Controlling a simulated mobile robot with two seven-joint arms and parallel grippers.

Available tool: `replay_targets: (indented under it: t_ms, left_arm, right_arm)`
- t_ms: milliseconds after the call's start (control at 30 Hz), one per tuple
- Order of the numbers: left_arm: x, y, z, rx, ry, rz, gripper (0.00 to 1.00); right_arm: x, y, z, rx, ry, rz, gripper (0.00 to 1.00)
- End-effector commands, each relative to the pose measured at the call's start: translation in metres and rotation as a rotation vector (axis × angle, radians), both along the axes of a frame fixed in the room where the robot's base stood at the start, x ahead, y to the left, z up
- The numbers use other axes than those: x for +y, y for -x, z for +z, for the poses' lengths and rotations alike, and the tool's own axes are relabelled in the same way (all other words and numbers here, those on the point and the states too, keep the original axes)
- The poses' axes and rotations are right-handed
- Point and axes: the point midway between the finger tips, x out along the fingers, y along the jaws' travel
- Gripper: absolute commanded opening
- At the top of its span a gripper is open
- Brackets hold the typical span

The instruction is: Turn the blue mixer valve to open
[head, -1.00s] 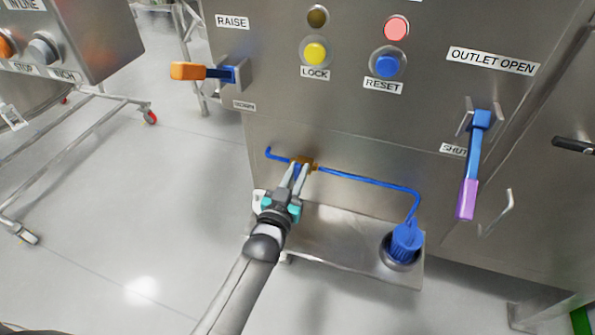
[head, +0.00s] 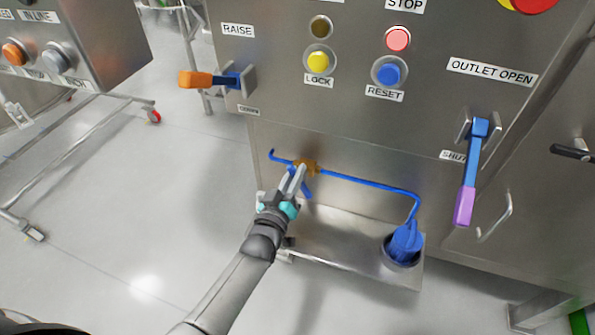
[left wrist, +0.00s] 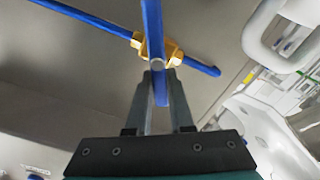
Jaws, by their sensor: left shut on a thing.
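The mixer valve has a brass body (head: 306,166) on a thin blue pipe (head: 365,184) low on the steel panel. Its blue handle (head: 307,189) shows just right of my left gripper's fingers, slanting down from the brass body. My left gripper (head: 297,174) is at the valve, shut on the handle. In the left wrist view the blue handle (left wrist: 152,25) runs across the brass body (left wrist: 172,52), crosswise to the pipe (left wrist: 200,68), and its lower end lies between the two fingers (left wrist: 159,95). My right gripper is not in view.
A steel ledge (head: 335,240) juts out below the valve, with a blue fitting (head: 405,242) at its right. The purple-tipped outlet lever (head: 472,165) and orange-tipped raise lever (head: 205,79) stick out from the panel. Open floor (head: 150,200) lies to the left.

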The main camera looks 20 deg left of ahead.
Motion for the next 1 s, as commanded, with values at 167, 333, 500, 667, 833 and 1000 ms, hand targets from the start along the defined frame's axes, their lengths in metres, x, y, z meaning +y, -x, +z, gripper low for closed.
replay_targets:
  t_ms: [167, 333, 500, 667, 833, 1000]
  left_arm:
    - [0.004, 0.0, -0.004, 0.009, 0.167, -0.001, 0.0]
    - [0.008, 0.0, -0.007, 0.013, 0.328, -0.001, 0.0]
    - [0.01, 0.0, -0.011, 0.019, 0.491, 0.0, 0.0]
    - [0.012, 0.0, -0.015, 0.024, 0.642, 0.0, 0.0]
    - [0.013, 0.0, -0.02, 0.029, 0.788, 0.0, 0.0]
    - [0.014, 0.0, -0.022, 0.033, 0.912, 0.0, 0.0]
  right_arm:
    - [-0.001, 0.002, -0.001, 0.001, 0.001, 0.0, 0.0]
    - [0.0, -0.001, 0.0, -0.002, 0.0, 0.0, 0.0]
    - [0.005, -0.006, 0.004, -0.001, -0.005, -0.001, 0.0]
    - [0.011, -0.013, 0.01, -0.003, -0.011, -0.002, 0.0]
    - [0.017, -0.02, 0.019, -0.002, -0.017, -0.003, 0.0]
    - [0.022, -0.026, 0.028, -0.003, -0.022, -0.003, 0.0]
